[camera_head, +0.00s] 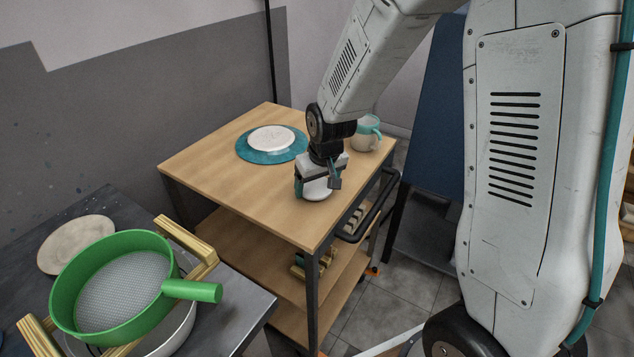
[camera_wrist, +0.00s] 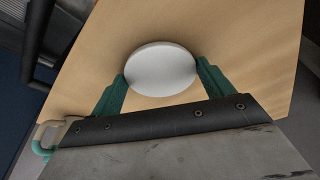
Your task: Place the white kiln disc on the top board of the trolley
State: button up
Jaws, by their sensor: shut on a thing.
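The trolley (camera_head: 227,170) has a light wooden top board, which also fills much of the wrist view (camera_wrist: 245,40). My gripper (camera_head: 317,184) is over the front right part of this board, pointing down. In the wrist view its teal fingers (camera_wrist: 161,72) are shut on the white kiln disc (camera_wrist: 161,68), one on each side. The disc lies flat and shows in the head view (camera_head: 316,193) below the fingers, at or very close to the board's surface. I cannot tell whether it touches the board.
A teal round plate (camera_head: 244,151) with another white round piece (camera_head: 271,138) is on the board behind. A white and teal mug (camera_head: 366,134) stands at the back right corner. The board's left part is clear.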

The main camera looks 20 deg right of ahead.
jog(key=shift+f, duration=0.1)
jog(key=o, duration=1)
jog(key=v, duration=1.1)
jog(key=s+d+r, duration=0.1)
jog(key=s+r, duration=0.2)
jog(key=s, duration=0.5)
jog(key=s+r+g, duration=0.1)
jog(key=s+r, duration=0.2)
jog(key=s, duration=0.6)
jog(key=s+d+r+m+g, duration=0.1)
jog(key=s+r, duration=0.3)
jog(key=s, duration=0.5)
jog(key=shift+s+d, duration=0.2)
jog(key=shift+d, duration=0.1)
